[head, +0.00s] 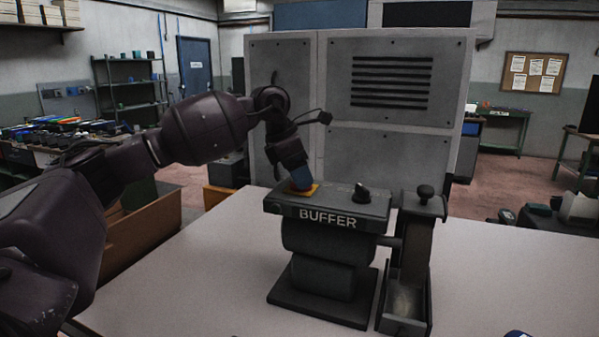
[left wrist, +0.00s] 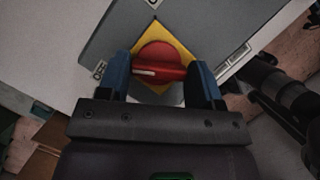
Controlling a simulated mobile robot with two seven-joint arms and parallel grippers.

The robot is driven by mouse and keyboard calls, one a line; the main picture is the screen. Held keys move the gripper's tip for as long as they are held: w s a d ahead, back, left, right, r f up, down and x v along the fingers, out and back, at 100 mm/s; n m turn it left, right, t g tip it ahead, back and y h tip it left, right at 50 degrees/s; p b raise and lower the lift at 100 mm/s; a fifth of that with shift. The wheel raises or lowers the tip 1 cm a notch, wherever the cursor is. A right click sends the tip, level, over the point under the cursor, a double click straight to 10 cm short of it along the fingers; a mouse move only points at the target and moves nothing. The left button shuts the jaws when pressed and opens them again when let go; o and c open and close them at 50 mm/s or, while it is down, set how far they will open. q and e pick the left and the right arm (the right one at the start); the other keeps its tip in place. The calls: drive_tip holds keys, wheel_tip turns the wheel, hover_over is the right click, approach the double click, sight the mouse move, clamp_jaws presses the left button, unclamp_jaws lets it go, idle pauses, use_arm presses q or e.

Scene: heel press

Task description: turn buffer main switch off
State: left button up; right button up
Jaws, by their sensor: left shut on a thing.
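The buffer (head: 323,245) is a dark machine on the light table, with a white BUFFER label on its front edge. Its main switch is a red rotary knob (left wrist: 163,60) on a yellow plate (left wrist: 178,45); the plate (head: 312,191) also shows in the head view on the buffer's top left. My left gripper (head: 299,184) reaches down onto the switch from above. Its blue fingers (left wrist: 161,78) stand on both sides of the knob, shut on it. The knob's white mark points left, towards a small label (left wrist: 98,70) that I cannot read surely. My right gripper is not in view.
A tall narrow holder with a dark round knob (head: 425,192) stands close by on the right. A large grey cabinet (head: 392,160) rises behind.

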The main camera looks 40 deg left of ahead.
use_arm(q)
drive_tip(key=shift+n+y, duration=0.4)
drive_tip(key=shift+n, duration=0.7)
drive_tip(key=shift+n+t, duration=0.3)
drive_tip(key=shift+n, duration=0.1)
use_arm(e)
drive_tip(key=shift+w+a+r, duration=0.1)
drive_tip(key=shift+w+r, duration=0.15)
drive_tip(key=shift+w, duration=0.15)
use_arm(q)
drive_tip(key=o, duration=0.9)
drive_tip(key=shift+s+r, duration=0.15)
drive_tip(key=shift+r, duration=0.35)
drive_tip(key=shift+v, duration=4.9)
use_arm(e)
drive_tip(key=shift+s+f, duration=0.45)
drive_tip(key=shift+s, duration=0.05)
use_arm(q)
drive_tip(key=shift+s, duration=0.1)
